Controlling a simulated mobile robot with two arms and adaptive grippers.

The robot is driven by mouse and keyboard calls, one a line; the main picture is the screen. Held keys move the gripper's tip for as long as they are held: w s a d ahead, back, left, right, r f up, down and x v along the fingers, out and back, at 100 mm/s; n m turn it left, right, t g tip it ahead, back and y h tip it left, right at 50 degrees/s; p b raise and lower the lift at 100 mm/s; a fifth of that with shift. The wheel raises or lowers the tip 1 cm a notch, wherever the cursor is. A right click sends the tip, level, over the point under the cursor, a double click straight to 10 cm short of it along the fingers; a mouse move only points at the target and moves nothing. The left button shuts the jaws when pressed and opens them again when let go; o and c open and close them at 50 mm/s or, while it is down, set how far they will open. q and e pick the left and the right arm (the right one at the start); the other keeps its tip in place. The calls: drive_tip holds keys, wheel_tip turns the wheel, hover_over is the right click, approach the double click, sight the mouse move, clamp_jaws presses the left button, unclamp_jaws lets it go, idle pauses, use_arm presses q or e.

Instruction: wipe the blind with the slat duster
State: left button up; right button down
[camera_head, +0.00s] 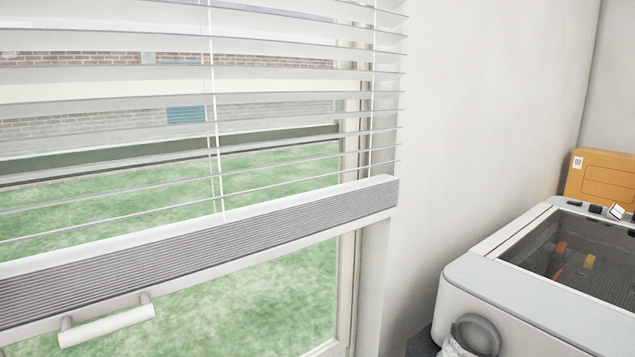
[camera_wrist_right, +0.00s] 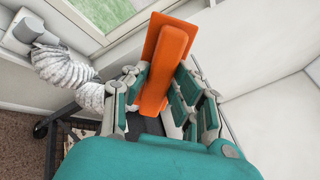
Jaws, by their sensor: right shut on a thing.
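The blind (camera_head: 190,105) hangs over the window in the head view, with thin white slats tilted open and spaced apart. Its lower end is a grey band of tightly packed slats (camera_head: 210,238). In the right wrist view my right gripper (camera_wrist_right: 155,95) is shut on an orange tool (camera_wrist_right: 163,55), which looks like the slat duster. The tool has a block between the fingers and a flat, wider part beyond them. The blind is not clearly seen in the wrist view. Neither gripper shows in the head view.
A white machine with a dark glass lid (camera_head: 560,285) stands at the right, an orange box (camera_head: 602,178) behind it. A window handle (camera_head: 108,326) sticks out below the blind. A ribbed hose (camera_wrist_right: 70,72) runs left of my right gripper. Bare wall separates blind and machine.

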drive_tip(key=n+y, duration=0.1)
drive_tip(key=w+r+n+y, duration=0.1)
drive_tip(key=y, duration=0.1)
drive_tip(key=w+n+g+y, duration=0.1)
drive_tip(key=y, duration=0.1)
drive_tip(key=shift+w+d+r, duration=0.15)
drive_tip(key=shift+r, duration=0.2)
drive_tip(key=shift+w+r+n+g+y, duration=0.45)
drive_tip(key=shift+r+n+g+y, duration=0.35)
drive_tip(key=shift+y, duration=0.3)
